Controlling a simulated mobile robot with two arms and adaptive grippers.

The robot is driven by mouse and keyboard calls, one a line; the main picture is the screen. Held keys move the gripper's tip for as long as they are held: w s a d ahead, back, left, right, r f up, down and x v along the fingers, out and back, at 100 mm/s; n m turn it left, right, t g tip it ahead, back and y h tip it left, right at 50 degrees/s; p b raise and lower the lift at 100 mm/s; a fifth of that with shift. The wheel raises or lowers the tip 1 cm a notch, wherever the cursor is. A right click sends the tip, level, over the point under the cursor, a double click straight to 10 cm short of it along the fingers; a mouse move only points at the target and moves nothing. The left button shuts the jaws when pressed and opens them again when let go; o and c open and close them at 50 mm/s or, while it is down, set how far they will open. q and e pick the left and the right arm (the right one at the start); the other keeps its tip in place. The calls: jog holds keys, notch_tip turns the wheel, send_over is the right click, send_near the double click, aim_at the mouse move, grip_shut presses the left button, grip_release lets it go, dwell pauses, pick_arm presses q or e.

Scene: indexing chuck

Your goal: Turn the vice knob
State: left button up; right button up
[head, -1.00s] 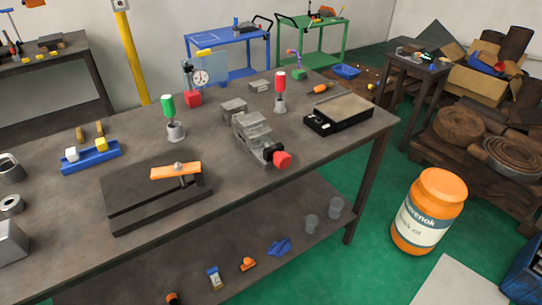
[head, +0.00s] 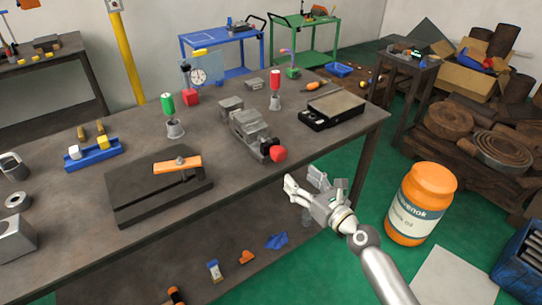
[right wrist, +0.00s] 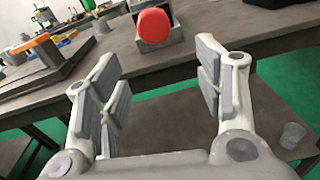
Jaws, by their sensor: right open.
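The grey vice (head: 250,128) stands on the workbench near its front edge. Its red knob (head: 278,154) faces the front of the bench. In the right wrist view the red knob (right wrist: 154,25) shows at the top, ahead of and beyond the fingers. My right gripper (head: 305,182) is open and empty, in front of the bench edge, a little right of and nearer than the knob. Its two fingers also show in the right wrist view (right wrist: 163,88), wide apart with nothing between them. My left gripper is not in view.
A black plate with an orange handle (head: 178,166) lies left of the vice. A black tray (head: 333,108) sits right of it. Red and green bottles stand behind on the workbench (head: 230,178). An orange drum (head: 420,204) stands on the floor at right.

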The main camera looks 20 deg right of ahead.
aim_at(282, 157)
jog(key=shift+m, duration=0.3)
jog(key=x, duration=0.3)
jog(key=r+x, duration=0.1)
jog(key=x, duration=0.3)
jog(key=r+x, duration=0.1)
jog(key=x, duration=0.3)
jog(key=shift+a, duration=0.15)
jog(key=c, duration=1)
jog(key=shift+b, duration=0.3)
jog(key=shift+c, duration=0.2)
jog(key=shift+f, duration=0.1)
